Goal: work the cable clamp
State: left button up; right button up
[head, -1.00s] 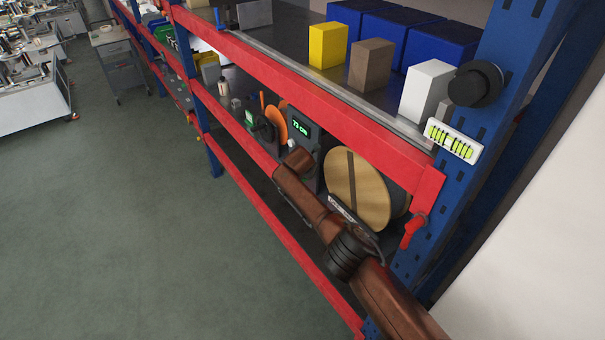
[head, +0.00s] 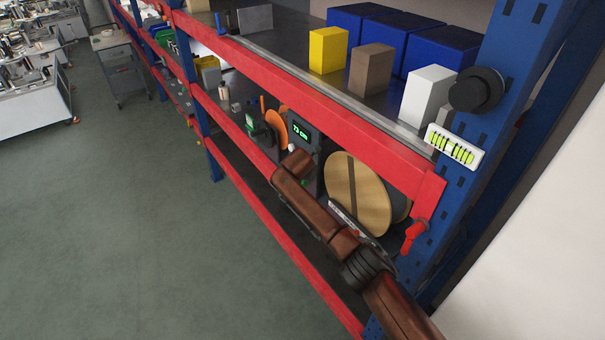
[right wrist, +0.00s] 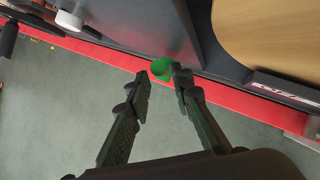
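A green round part (right wrist: 162,69), which may be the cable clamp, shows in the right wrist view beside a dark panel above the red beam. My right gripper (right wrist: 161,79) is open, with its fingertips on either side of the near edge of this part. I cannot tell whether they touch it. In the head view, a dark meter with a green display (head: 300,130) stands on the lower shelf beside a wooden cable reel (head: 358,195). My brown right arm reaches toward the meter and its gripper is hidden there. My left gripper is out of view.
A red shelf beam (head: 320,100) runs above the arm, and a blue post (head: 490,130) stands at the right with a red lever (head: 413,236). An orange reel (head: 276,128) is left of the meter. The floor (head: 120,220) at left is clear.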

jog(key=v, duration=0.7)
jog(key=shift+s+r, duration=0.15)
jog(key=shift+s, duration=0.05)
